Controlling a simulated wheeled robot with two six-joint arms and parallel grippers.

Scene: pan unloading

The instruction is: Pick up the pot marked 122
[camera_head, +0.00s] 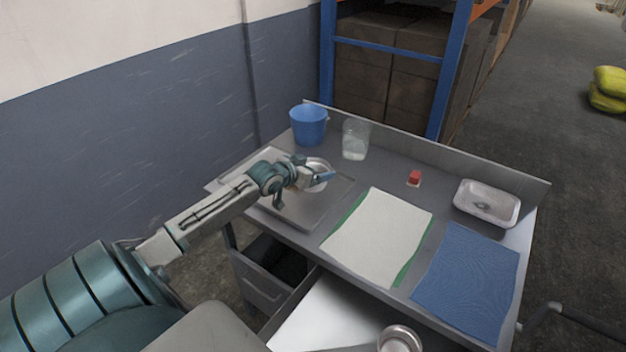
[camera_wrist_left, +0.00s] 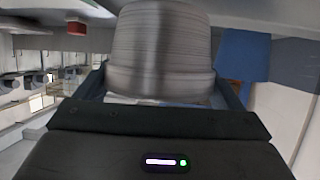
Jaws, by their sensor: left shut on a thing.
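A small round metal pot (camera_head: 315,164) is at the left part of the grey table, beside or over the sink-like tray. My left gripper (camera_head: 322,178) is at this pot and partly covers it. In the left wrist view the ribbed grey pot (camera_wrist_left: 165,50) fills the space between the two fingers, which are shut on it. I cannot tell whether it is clear of the surface. No number is readable on it. A second metal pot (camera_head: 399,340) shows at the bottom edge, by the open drawer. My right gripper is not in view.
Behind the held pot stand a blue bucket (camera_head: 308,126) and a clear glass (camera_head: 355,140). A red block (camera_head: 414,177), a white dish (camera_head: 487,204), a white-green cloth (camera_head: 378,238) and a blue cloth (camera_head: 468,282) lie to the right. A raised edge (camera_head: 430,145) runs along the table's back.

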